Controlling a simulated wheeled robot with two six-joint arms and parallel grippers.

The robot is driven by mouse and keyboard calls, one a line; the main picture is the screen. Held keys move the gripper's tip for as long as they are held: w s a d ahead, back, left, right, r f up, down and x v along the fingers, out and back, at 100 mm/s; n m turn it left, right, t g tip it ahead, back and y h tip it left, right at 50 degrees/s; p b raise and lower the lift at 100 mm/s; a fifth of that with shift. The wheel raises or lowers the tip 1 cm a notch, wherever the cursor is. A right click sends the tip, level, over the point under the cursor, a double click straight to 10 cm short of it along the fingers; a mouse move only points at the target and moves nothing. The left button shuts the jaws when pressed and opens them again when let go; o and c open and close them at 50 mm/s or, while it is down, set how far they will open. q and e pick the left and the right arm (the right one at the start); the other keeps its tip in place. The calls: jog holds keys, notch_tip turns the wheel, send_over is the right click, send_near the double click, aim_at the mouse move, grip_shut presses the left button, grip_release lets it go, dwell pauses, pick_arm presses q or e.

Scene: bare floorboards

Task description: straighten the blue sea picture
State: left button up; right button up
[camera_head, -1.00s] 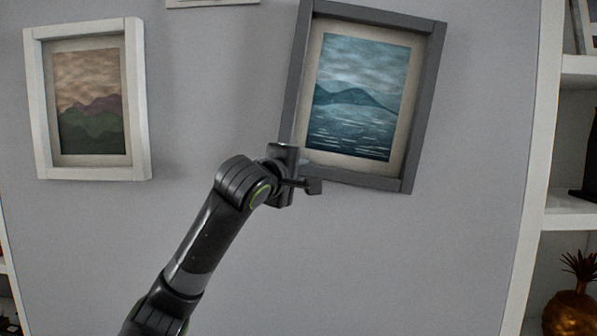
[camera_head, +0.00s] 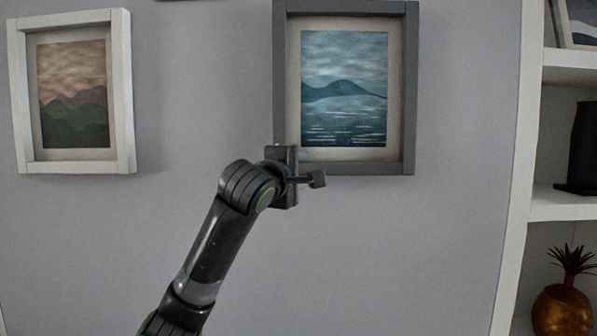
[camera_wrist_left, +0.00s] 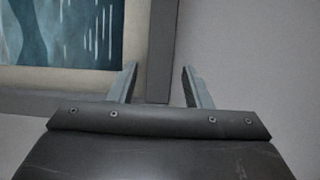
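The blue sea picture (camera_head: 344,90) hangs on the wall in a dark grey frame, right of centre in the head view. It looks about level there, its bottom edge nearly horizontal. My left gripper (camera_head: 298,168) is at the frame's lower left corner. In the left wrist view the picture (camera_wrist_left: 70,35) shows turned on its side. The fingers of my left gripper (camera_wrist_left: 160,72) stand apart there, one on each side of the frame's bar near the corner. A gap shows beside the bar, and I see no clear contact. My right gripper is not in view.
A mountain picture (camera_head: 73,95) in a white frame hangs at the left. A white shelf unit (camera_head: 560,205) stands at the right, with a golden pineapple (camera_head: 563,308) and a dark object (camera_head: 583,150). The wall below the pictures is clear.

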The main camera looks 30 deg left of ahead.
pick_arm(q)
jog(key=shift+s, duration=0.1)
jog(key=shift+s+b, duration=0.3)
jog(key=shift+s, duration=0.05)
jog(key=s+d+b, duration=0.2)
jog(key=s+b, duration=0.4)
jog(key=s, duration=1)
jog(key=shift+s+d, duration=0.15)
jog(key=shift+d, duration=0.2)
